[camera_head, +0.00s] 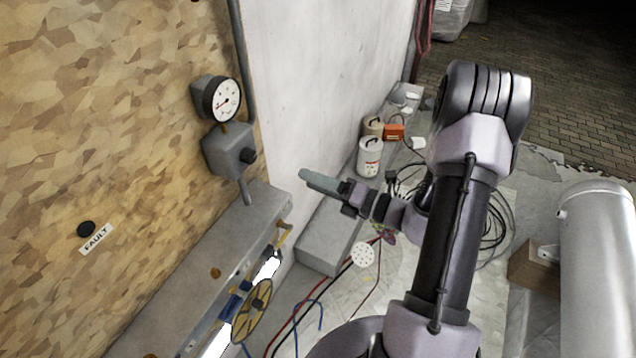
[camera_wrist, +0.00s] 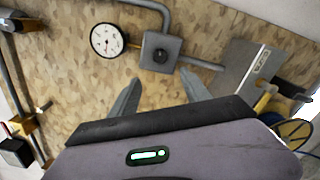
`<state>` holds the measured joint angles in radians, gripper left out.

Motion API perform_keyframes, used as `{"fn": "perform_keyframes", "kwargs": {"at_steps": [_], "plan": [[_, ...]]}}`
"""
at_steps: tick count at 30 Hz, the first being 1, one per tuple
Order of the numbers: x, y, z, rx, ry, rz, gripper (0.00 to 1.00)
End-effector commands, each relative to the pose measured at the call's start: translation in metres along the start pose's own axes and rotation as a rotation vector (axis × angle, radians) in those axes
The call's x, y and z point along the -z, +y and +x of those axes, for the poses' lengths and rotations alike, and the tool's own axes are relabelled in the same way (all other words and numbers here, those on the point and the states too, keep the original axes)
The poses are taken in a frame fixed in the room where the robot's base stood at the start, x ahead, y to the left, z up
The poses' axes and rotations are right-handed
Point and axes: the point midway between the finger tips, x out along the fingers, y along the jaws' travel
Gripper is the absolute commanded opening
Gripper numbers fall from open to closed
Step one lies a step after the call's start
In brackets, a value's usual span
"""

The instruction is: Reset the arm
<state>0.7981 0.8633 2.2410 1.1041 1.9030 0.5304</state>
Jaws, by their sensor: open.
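My gripper (camera_head: 318,182) is at the end of my arm, in the middle of the head view, pointing left toward the panel. In the wrist view its two fingers (camera_wrist: 160,98) stand apart with nothing between them. Beyond them is the wood-patterned panel with a round white gauge (camera_head: 222,99), which also shows in the wrist view (camera_wrist: 107,39). A grey box with a dark knob (camera_head: 230,150) is mounted below the gauge; it also shows in the wrist view (camera_wrist: 160,53). My gripper is apart from both.
A grey ledge (camera_head: 215,270) runs along the panel, with a yellow handwheel (camera_head: 252,312) at its front. White canisters (camera_head: 369,157) and an orange box (camera_head: 394,132) stand behind my gripper. Loose cables lie on the sheeted floor. A cardboard box (camera_head: 533,265) is at the right.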

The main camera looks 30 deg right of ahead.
Motion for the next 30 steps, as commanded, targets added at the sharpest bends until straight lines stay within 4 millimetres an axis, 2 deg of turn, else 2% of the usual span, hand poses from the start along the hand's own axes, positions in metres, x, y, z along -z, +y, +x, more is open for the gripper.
{"fn": "perform_keyframes", "kwargs": {"at_steps": [4,16,19,20,22,23,24,26,27,29,30], "plan": [[0.001,0.000,-0.011,0.000,0.001,0.000,0.55],[0.001,0.000,-0.011,-0.001,0.003,-0.001,0.55],[0.015,0.009,-0.002,-0.020,0.079,-0.079,0.55],[0.026,0.017,0.004,-0.036,0.136,-0.139,0.55],[0.070,0.039,0.018,-0.095,0.339,-0.364,0.55],[0.095,0.049,0.020,-0.129,0.445,-0.489,0.55],[0.129,0.059,0.018,-0.180,0.590,-0.672,0.55],[0.176,0.067,0.007,-0.264,0.798,-0.964,0.55],[0.203,0.066,-0.005,-0.324,0.928,-1.171,0.55],[0.234,0.059,-0.027,-0.417,1.108,-1.500,0.55],[0.247,0.051,-0.041,-0.477,1.213,-1.722,0.55]]}}
